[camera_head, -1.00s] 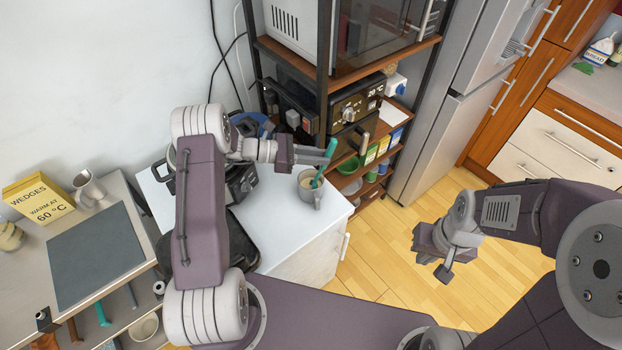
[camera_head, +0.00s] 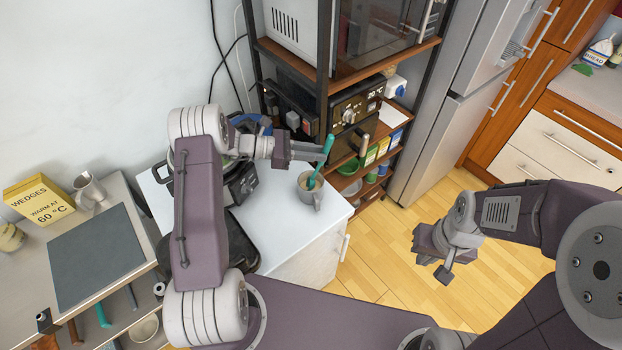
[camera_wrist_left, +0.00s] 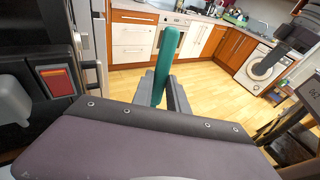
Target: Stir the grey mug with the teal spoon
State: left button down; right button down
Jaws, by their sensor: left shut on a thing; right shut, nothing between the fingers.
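The grey mug (camera_head: 310,190) stands upright near the right end of the white counter and holds a light brown content. The teal spoon (camera_head: 321,160) stands tilted with its lower end inside the mug; its bowl is hidden. My left gripper (camera_head: 318,154) is shut on the upper handle of the spoon, above and behind the mug. The spoon handle (camera_wrist_left: 165,60) also rises between the fingers in the left wrist view. My right gripper (camera_head: 438,257) is shut and empty, out over the floor to the right.
A shelf rack (camera_head: 330,70) with an oven and small boxes stands right behind the counter (camera_head: 275,220). A black appliance sits left of the mug. A yellow wedges box (camera_head: 38,198) and a metal jug (camera_head: 88,188) stand on the left table.

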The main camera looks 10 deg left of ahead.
pick_arm(q)
notch_tip(320, 180, up, 9)
jog(key=p, duration=0.6)
dwell(0.7)
